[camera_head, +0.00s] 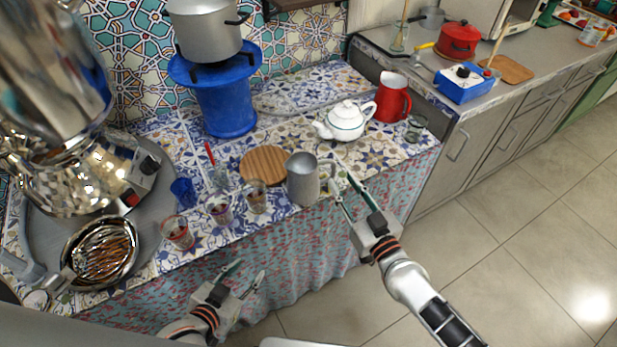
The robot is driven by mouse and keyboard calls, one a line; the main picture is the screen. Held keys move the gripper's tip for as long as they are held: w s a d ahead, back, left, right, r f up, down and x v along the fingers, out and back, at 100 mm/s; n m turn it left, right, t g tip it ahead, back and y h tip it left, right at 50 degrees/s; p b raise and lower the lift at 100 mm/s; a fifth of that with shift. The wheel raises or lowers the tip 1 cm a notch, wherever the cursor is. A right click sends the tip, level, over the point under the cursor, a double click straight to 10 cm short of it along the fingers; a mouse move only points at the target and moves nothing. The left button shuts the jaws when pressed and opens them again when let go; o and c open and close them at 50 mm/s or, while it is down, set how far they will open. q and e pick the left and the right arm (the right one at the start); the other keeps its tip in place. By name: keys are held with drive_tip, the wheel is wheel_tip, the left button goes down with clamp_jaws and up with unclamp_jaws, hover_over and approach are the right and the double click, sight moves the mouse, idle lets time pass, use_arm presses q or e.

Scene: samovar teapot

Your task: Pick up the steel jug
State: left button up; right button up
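The steel jug (302,180) is a grey metal cylinder standing upright near the front edge of the tiled table, with a handle on its right side. My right gripper (342,187) is just to the right of the jug, its two fingers spread apart near the handle. I cannot tell whether a finger touches the handle. My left gripper (246,275) is open and empty, low in front of the table cloth and away from the jug.
Glasses (257,197) stand left of the jug, with a round wooden board (265,165) behind it. A white teapot (346,121) and red pitcher (392,98) stand behind right. A large samovar (75,180) and a pan (101,250) fill the left.

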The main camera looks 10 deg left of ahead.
sight(334, 171)
drive_tip(key=x, duration=0.2)
drive_tip(key=b+x, duration=0.1)
drive_tip(key=x, duration=0.1)
drive_tip(key=f+b+x, duration=0.1)
drive_tip(key=x, duration=0.2)
drive_tip(key=shift+w+d+f, duration=0.1)
drive_tip(key=shift+d+f, duration=0.05)
drive_tip(key=shift+d, duration=0.05)
drive_tip(key=shift+w+r, duration=0.1)
drive_tip(key=shift+r, duration=0.1)
clamp_jaws()
